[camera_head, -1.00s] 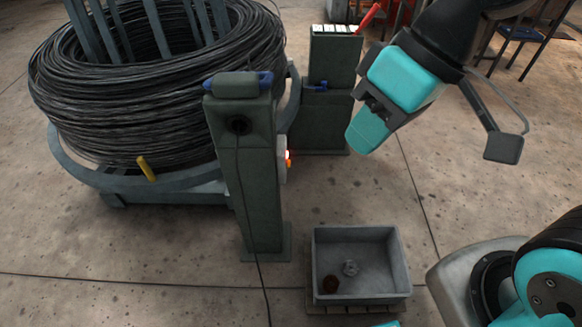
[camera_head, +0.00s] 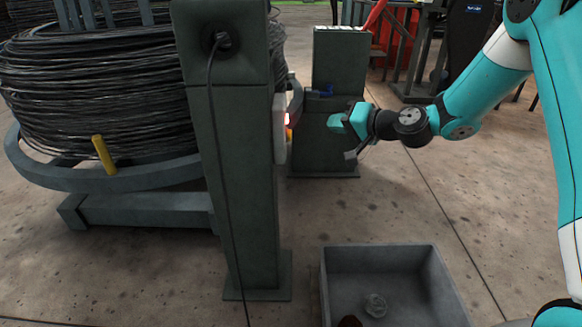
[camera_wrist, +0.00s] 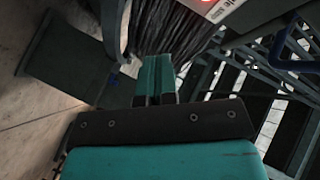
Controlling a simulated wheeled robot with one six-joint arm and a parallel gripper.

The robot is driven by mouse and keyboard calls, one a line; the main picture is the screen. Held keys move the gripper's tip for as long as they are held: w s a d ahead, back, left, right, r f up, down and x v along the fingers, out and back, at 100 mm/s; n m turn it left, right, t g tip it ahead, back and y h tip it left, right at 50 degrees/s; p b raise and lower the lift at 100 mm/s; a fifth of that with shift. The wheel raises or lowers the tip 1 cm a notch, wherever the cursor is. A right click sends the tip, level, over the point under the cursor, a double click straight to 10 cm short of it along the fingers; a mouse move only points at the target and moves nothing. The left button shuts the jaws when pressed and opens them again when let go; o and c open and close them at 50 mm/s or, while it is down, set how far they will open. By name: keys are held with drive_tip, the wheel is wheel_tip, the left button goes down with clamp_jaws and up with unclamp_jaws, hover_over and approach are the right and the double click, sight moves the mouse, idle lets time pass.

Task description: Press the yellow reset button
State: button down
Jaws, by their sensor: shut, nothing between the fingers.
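The control box (camera_head: 279,130) is a pale panel on the right side of the dark green post (camera_head: 235,170), seen almost edge-on. A small yellow-orange button (camera_head: 289,134) sticks out of it, just below a glowing red light (camera_head: 287,119). My gripper (camera_head: 334,121) is shut and empty. It points left at the box, at about the light's height, with a gap between in the picture. In the wrist view the shut teal fingers (camera_wrist: 154,78) show in the middle. Part of a whitish panel with a red glow (camera_wrist: 212,8) is at the top edge; no yellow button is visible there.
A coil of black wire (camera_head: 90,90) on a grey ring frame with a yellow peg (camera_head: 104,155) stands left of the post. A second green cabinet (camera_head: 338,100) stands behind my gripper. A grey bin (camera_head: 440,285) with small parts is on the floor below.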

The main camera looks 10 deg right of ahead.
sight(289, 135)
drive_tip(key=shift+m+t+h, duration=0.4)
drive_tip(key=shift+m+t, duration=0.2)
drive_tip(key=shift+m, duration=0.1)
drive_tip(key=d+f, duration=0.1)
drive_tip(key=w+f, duration=0.1)
drive_tip(key=d+f+b, duration=0.1)
drive_tip(key=f, duration=0.1)
drive_tip(key=shift+w+d, duration=0.3)
drive_tip(key=shift+w, duration=0.05)
drive_tip(key=w+a+p, duration=0.1)
drive_tip(key=a+p, duration=0.2)
drive_tip(key=a, duration=0.5)
drive_tip(key=shift+w+a, duration=0.35)
drive_tip(key=shift+a, duration=0.15)
idle(0.8)
drive_tip(key=shift+w+a, duration=0.1)
drive_tip(key=shift+a, duration=0.15)
